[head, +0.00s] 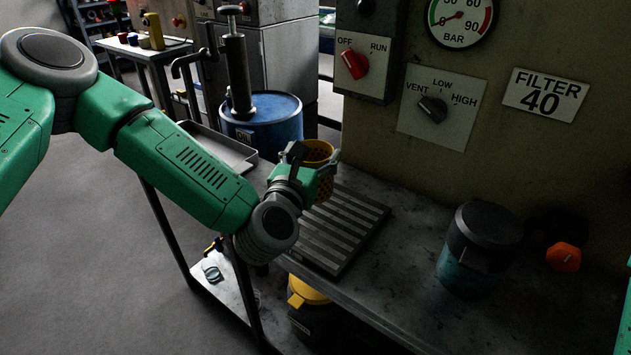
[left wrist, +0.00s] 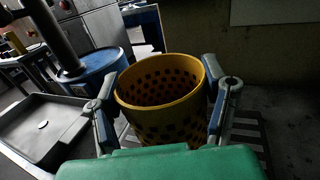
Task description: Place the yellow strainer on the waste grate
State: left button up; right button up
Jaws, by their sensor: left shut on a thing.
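The yellow strainer (head: 325,185) is a perforated cup, partly hidden behind my left gripper (head: 312,168) in the head view. In the left wrist view the strainer (left wrist: 162,100) stands upright, open end up, between the two fingers of my left gripper (left wrist: 163,105), which is shut on it. The waste grate (head: 345,232) is a dark slatted panel on the bench. The strainer is over or at the grate's far left end; I cannot tell whether it touches. Slats of the grate (left wrist: 247,128) show right of the strainer in the left wrist view. My right gripper is not in view.
A grey tray (head: 222,148) lies left of the grate, with a blue oil drum (head: 262,125) and pump behind. A dark-lidded blue container (head: 478,250) and an orange knob (head: 563,257) are on the right. A panel wall with switches rises behind the bench.

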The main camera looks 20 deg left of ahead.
pick_arm(q)
jog(key=f, duration=0.1)
jog(key=d+f, duration=0.1)
jog(key=f, duration=0.3)
jog(key=shift+w+d+f, duration=0.15)
jog(key=shift+d+f, duration=0.05)
jog(key=shift+d, duration=0.2)
jog(key=shift+a, duration=0.3)
jog(key=o, duration=1.3)
jog(key=shift+a+f, duration=0.2)
jog(key=shift+a, duration=0.3)
jog(key=shift+c, duration=0.2)
jog(key=shift+d+r, duration=0.15)
jog(key=shift+d, duration=0.3)
jog(key=s, duration=1.1)
jog(key=shift+a+b, duration=0.3)
jog(key=shift+a, duration=0.1)
jog(key=shift+s+d, duration=0.35)
jog(key=shift+s, duration=0.15)
jog(key=shift+a, duration=0.15)
